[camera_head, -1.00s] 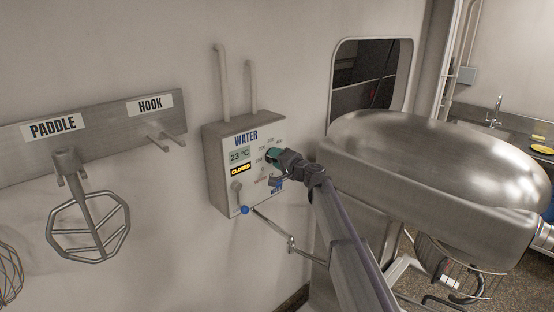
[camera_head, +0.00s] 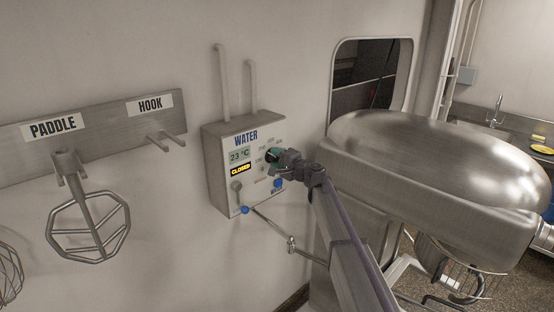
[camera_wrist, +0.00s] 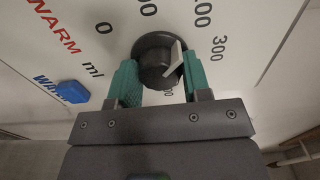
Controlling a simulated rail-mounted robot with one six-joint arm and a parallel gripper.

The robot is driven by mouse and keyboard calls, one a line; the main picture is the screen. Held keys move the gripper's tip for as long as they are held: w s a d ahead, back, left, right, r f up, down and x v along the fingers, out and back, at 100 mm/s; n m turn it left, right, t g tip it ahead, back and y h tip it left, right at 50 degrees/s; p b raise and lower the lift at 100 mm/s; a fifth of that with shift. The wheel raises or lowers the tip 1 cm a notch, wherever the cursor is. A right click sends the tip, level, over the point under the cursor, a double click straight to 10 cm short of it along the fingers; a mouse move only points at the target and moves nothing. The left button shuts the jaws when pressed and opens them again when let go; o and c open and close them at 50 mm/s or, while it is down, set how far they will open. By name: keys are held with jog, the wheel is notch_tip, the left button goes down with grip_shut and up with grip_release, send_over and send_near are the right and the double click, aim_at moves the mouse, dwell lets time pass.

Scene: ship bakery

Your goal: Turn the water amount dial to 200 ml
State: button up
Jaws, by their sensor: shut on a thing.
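The water amount dial (camera_wrist: 155,58) is a round black knob with a white pointer, seen in the wrist view. The pointer is on the dial's right side, towards the 200 and 300 marks; its exact reading is unclear. The 0 mark is at upper left, and a lower number is partly hidden by my gripper. My gripper (camera_wrist: 158,75) has its green fingers shut on the dial from both sides. In the head view my gripper (camera_head: 272,157) is at the front of the water box (camera_head: 215,172), hiding most of the dial.
A blue button (camera_wrist: 72,92) is close to the dial; it also shows in the head view (camera_head: 278,183). The box shows 23 °C and CLOSED. A lever with a blue knob (camera_head: 245,210) sticks out below. The metal mixer (camera_head: 440,170) stands close at right.

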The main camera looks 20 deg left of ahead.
jog(key=o, duration=0.9)
jog(key=v, duration=1.1)
jog(key=shift+a, duration=0.1)
